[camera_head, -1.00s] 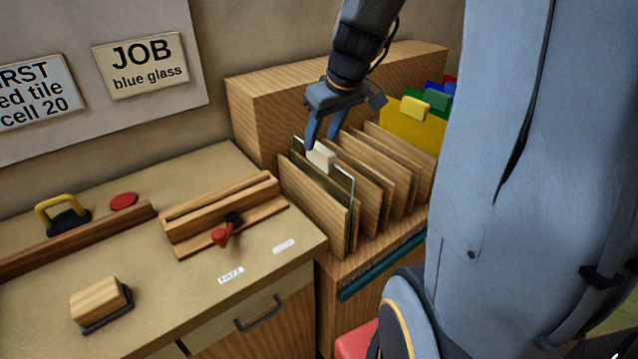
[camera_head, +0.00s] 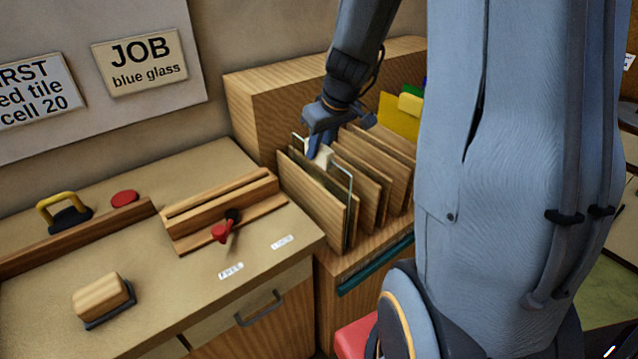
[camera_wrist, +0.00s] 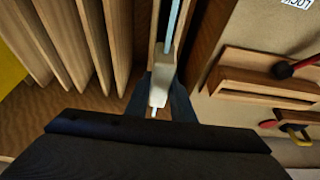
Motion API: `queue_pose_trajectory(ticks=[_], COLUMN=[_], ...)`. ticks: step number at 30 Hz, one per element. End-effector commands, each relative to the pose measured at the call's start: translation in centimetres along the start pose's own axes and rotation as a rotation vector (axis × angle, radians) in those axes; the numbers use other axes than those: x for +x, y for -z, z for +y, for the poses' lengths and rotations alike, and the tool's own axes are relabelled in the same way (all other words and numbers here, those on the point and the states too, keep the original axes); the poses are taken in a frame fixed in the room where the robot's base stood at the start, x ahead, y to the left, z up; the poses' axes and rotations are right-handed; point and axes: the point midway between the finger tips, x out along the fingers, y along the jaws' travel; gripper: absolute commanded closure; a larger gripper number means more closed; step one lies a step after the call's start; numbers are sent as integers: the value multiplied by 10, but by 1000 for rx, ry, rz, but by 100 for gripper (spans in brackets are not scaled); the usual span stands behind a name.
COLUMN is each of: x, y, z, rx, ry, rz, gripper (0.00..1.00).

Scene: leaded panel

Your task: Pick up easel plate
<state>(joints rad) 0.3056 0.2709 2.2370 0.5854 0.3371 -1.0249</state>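A clear glass plate with pale edges and a cream tab (camera_head: 321,157) stands upright in the front slot of the wooden rack; I take it for the easel plate. It also shows edge-on in the wrist view (camera_wrist: 158,92). My gripper (camera_head: 318,148) is down at the tab, pointing into the rack. In the wrist view the two blue fingers (camera_wrist: 160,98) lie on either side of the tab. Whether they press on it is not clear. The lower part of the plate is hidden between wooden dividers.
Several wooden dividers (camera_head: 376,180) stand close beside the plate, with a yellow plate (camera_head: 399,116) behind. On the bench to the left are a wooden holder with a red knob (camera_head: 222,231), a wooden block (camera_head: 100,296) and a yellow-handled tool (camera_head: 62,208). The bench front is mostly clear.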

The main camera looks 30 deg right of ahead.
Motion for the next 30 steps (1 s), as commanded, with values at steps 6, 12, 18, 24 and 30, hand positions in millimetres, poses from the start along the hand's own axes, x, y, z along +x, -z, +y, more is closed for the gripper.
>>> queue_pose_trajectory(ticks=[6,12,18,24,30], x=[-1,-4,-24,-65,-115], y=[1,3,12,29,50], z=[0,1,1,1,1], rx=[0,-1,-2,-3,-3], ry=[-1,-2,-2,-4,-5], rz=[3,4,7,9,10], gripper=[100,100,100,100,100])
